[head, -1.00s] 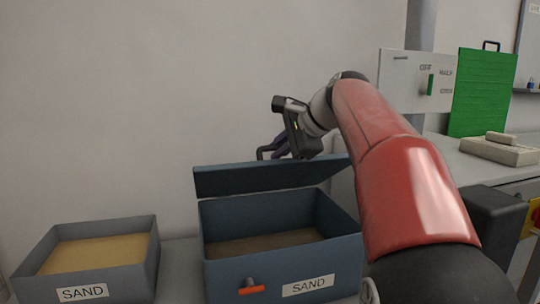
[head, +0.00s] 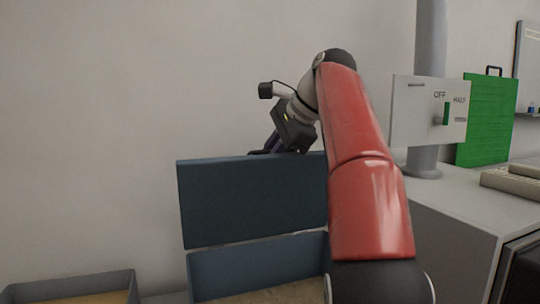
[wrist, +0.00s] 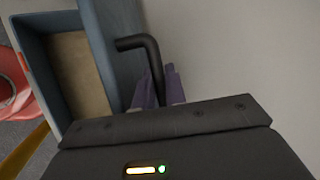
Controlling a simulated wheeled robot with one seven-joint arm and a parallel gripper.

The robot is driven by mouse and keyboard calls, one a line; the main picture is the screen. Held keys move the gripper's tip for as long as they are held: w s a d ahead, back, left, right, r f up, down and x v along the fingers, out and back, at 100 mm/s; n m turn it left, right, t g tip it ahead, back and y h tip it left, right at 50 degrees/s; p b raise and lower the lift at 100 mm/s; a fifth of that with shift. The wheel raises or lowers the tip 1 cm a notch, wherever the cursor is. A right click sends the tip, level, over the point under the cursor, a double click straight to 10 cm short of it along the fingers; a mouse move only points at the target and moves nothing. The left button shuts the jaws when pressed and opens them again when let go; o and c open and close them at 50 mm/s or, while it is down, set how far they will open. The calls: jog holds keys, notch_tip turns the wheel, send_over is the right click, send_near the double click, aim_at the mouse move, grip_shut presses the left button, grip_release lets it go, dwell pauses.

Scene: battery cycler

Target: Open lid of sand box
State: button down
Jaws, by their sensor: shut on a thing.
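The sand box (head: 258,262) is a blue-grey box low in the head view, with its lid (head: 250,205) raised, standing steeply up along the box's back. In the wrist view the box's inside (wrist: 75,75) shows tan sand, and the lid (wrist: 115,45) is seen nearly edge-on. A black bent handle (wrist: 148,50) stands out from the lid. My gripper (head: 270,148) is at the lid's upper edge. In the wrist view its purple fingers (wrist: 160,88) are shut on the handle. In the head view the fingertips are mostly hidden behind the lid's top edge.
A second open sand box (head: 75,284) stands at the lower left. A plain wall is close behind the boxes. On the right are a counter (head: 450,205), a white switch panel (head: 405,110) and a green panel (head: 485,125).

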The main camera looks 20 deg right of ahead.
jog(key=shift+w, duration=0.15)
jog(key=c, duration=1.7)
grip_release()
jog(key=shift+f, duration=0.1)
jog(key=shift+c, duration=0.2)
jog(key=shift+v, duration=1.5)
jog(key=s+d, duration=0.7)
jog(key=s, duration=0.2)
jog(key=shift+s+b, duration=0.3)
jog(key=shift+b, duration=0.15)
jog(key=shift+d, duration=0.1)
